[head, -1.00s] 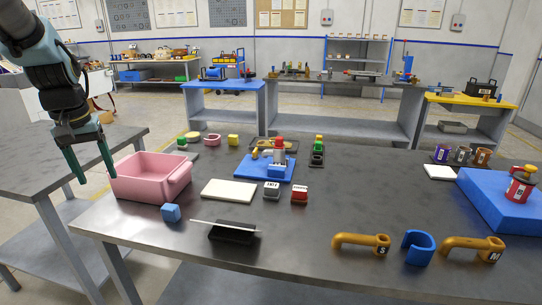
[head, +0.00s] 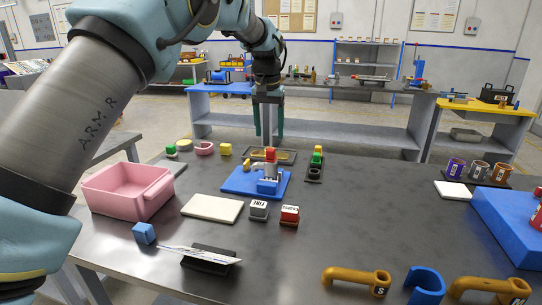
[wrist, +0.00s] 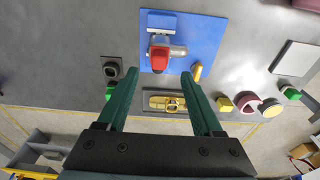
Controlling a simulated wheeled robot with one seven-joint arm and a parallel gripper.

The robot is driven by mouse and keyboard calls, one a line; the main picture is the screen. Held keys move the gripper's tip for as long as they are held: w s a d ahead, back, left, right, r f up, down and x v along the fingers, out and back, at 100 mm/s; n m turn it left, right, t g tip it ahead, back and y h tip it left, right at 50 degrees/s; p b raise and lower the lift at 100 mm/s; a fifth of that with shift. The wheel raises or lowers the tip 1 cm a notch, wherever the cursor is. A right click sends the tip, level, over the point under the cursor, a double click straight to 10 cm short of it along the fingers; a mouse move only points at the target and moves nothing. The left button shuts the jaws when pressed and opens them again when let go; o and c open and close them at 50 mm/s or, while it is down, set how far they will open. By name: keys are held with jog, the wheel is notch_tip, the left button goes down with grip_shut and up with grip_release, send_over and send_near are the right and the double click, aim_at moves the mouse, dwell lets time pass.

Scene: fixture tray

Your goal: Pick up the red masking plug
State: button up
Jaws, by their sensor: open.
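The red masking plug (head: 270,153) sits on top of a grey fitting (head: 266,170) on the blue fixture plate (head: 238,183). In the wrist view the red plug (wrist: 160,60) shows between and just beyond the fingertips, with the fitting's grey side pipe (wrist: 178,51) beside it. My gripper (head: 269,135) hangs fingers-down above the plug in the head view, and I cannot tell the exact gap. My gripper (wrist: 159,76) is open and empty.
A small yellow part (wrist: 197,72) stands on the plate's edge. A dark tray with a gold part (wrist: 165,102) and a dark stand (wrist: 112,70) lie close to the fingers. A pink bin (head: 118,205) and white pad (head: 212,208) stand left of centre.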

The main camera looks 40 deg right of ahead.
aim_at(271, 149)
jog(key=shift+w+d+f+p, duration=0.15)
jog(key=shift+f+p, duration=0.3)
jog(key=shift+f, duration=0.6)
jog(key=shift+d+f+p, duration=0.2)
jog(key=shift+f+p, duration=0.3)
jog(key=shift+f, duration=0.6)
jog(key=shift+w+d+f+p, duration=0.15)
jog(key=shift+f+p, duration=0.3)
jog(key=shift+f, duration=0.6)
grip_shut()
